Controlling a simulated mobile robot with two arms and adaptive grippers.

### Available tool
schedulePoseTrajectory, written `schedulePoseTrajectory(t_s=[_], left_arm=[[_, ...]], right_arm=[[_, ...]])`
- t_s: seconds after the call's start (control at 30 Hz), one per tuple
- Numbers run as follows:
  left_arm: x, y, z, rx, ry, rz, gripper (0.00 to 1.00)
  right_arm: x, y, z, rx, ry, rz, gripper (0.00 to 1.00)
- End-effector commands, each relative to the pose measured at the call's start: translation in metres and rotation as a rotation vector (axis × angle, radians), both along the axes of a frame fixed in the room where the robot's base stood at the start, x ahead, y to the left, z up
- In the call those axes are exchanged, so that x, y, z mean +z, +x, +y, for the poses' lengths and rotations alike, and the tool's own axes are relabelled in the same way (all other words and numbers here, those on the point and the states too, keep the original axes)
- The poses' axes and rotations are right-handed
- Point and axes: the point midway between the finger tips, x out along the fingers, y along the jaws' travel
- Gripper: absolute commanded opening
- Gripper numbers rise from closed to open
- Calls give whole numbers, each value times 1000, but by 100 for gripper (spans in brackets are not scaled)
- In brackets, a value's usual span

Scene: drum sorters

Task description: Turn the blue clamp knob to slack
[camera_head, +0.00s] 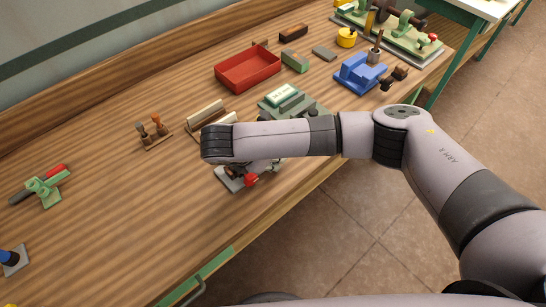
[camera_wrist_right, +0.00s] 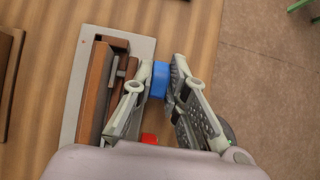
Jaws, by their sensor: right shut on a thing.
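The blue clamp knob (camera_wrist_right: 160,80) shows in the right wrist view between the two fingers of my right gripper (camera_wrist_right: 161,84), which is shut on it. The knob is beside a fixture with rusty brown blocks on a pale grey base plate (camera_wrist_right: 69,124). A red knob (camera_wrist_right: 149,139) is close below the fingers. In the head view my right arm hides most of the fixture and the blue knob; the fixture's plate (camera_head: 228,181) and the red knob (camera_head: 250,181) show below the wrist. My left gripper is not in view.
A green block fixture (camera_head: 312,105), a red tray (camera_head: 250,66) and a blue vise (camera_head: 358,76) stand beyond my right arm. A small stand with brown-handled tools (camera_head: 153,135) is to the left.

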Motion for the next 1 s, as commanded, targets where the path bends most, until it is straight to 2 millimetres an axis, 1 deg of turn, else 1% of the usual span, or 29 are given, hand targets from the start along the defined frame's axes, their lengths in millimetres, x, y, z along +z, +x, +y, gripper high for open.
schedulePoseTrajectory(t_s=[0.1, 0.13, 0.4, 0.67, 0.77, 0.87, 1.0], left_arm=[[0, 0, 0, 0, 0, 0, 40], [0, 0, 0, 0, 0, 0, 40], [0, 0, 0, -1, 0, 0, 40], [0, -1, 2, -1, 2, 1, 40], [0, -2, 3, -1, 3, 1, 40], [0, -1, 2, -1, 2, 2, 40], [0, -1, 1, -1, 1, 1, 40]], right_arm=[[2, 2, 1, 1, 5, -6, 0], [2, 2, 1, 1, 5, -6, 16], [1, 1, 1, 1, 3, -3, 34], [1, 0, 0, 0, 2, -1, 34], [3, -1, 2, 2, 3, -1, 34], [12, -4, 8, 3, 6, -1, 34], [35, -14, 22, 4, 7, -2, 34]])
